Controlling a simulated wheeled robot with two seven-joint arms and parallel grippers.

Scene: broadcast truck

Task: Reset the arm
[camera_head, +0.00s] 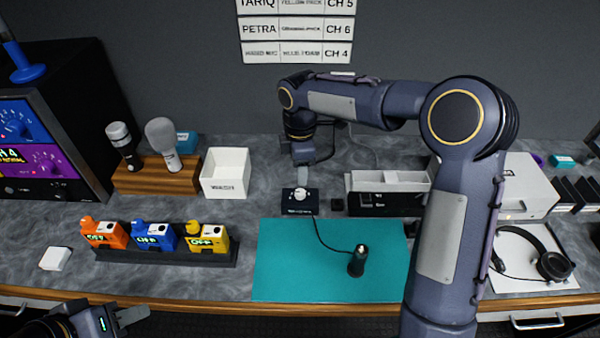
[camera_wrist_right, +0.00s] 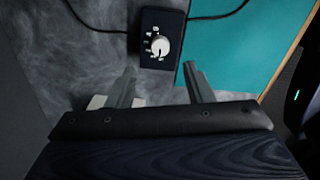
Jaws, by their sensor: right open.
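My right gripper (camera_head: 303,153) hangs at the back middle of the counter, above and behind a small dark box with a white dial (camera_head: 299,198). In the right wrist view my right gripper (camera_wrist_right: 160,88) is open and nothing is between its fingers. The dial box (camera_wrist_right: 160,42) lies just beyond the fingertips there, apart from them as far as I can tell. My left gripper (camera_head: 133,316) is low at the bottom left, in front of the counter edge; whether it is open or shut is unclear.
A teal mat (camera_head: 290,265) holds a dark upright device (camera_head: 358,262), wired to the dial box. A white bin (camera_head: 225,173), microphones on a wooden stand (camera_head: 150,181), several coloured packs on a dark rack (camera_head: 165,257), a divided tray (camera_head: 388,183) and headphones (camera_head: 553,264) surround it.

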